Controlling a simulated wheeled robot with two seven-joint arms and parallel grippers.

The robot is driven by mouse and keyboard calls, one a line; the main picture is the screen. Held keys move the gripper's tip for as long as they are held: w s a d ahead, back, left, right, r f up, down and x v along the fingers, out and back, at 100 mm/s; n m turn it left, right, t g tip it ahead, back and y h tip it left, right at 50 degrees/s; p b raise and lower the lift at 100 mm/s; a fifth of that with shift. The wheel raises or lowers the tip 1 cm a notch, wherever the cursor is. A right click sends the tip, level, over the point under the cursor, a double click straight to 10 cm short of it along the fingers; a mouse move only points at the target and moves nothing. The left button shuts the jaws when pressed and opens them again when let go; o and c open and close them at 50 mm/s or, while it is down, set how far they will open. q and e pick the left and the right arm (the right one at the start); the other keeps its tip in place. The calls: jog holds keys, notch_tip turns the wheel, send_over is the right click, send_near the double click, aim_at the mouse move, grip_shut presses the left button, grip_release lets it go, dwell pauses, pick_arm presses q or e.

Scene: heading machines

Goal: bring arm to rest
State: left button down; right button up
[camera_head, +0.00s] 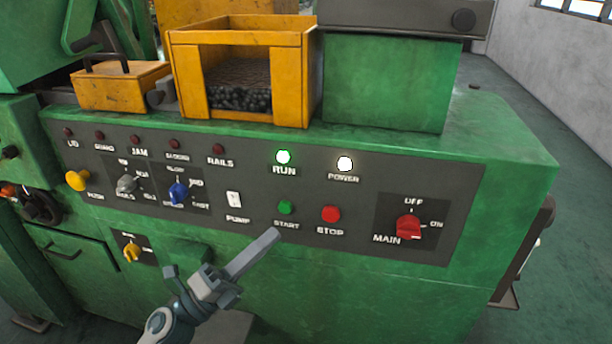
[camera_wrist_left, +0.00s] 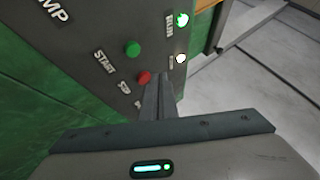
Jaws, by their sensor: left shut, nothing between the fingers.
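My left gripper (camera_head: 262,248) is shut and empty in the head view. Its fingertips are in front of the machine's dark control panel (camera_head: 345,228), just below the green START button (camera_head: 286,207). In the left wrist view the shut fingers (camera_wrist_left: 158,97) point toward the panel near the red STOP button (camera_wrist_left: 144,77); I cannot tell whether they touch it. The green START button (camera_wrist_left: 133,48) shows clear of the fingers there. The green RUN lamp (camera_head: 283,157) and white POWER lamp (camera_head: 344,163) are lit. My right gripper is not in view.
The red MAIN switch (camera_head: 409,228) is at the panel's right. A yellow bin (camera_head: 290,80) with dark small parts stands on the green machine (camera_head: 505,150). A drawer handle (camera_head: 62,252) and a yellow knob (camera_head: 131,252) are at lower left. Open floor (camera_head: 560,270) is at right.

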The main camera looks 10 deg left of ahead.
pick_arm(q)
jog(key=a+f+n+g+y, duration=0.1)
jog(key=a+f+n+y, duration=0.2)
jog(key=f+n+y, duration=1)
jog(key=a+f+n, duration=0.4)
jog(key=f+n, duration=0.2)
jog(key=f, duration=1.6)
jog(key=s+d+f+n+g, duration=0.2)
jog(key=s+f+n+g, duration=0.1)
jog(key=s+f, duration=0.5)
jog(key=s+d+f+n+g, duration=0.1)
jog(key=s+f+n+g, duration=0.2)
jog(key=s+f, duration=0.6)
jog(key=s+d+f+n+g+y+p, duration=0.1)
jog(key=s+f+g, duration=0.3)
jog(key=s+f, duration=0.5)
notch_tip(320, 180, down, 3)
jog(key=shift+s+d+f+n+g, duration=0.2)
jog(key=shift+d+n+g, duration=0.1)
jog(key=shift+d+n, duration=0.55)
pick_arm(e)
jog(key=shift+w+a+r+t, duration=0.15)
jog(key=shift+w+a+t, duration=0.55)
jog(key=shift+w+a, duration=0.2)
pick_arm(q)
jog(key=shift+r, duration=0.1)
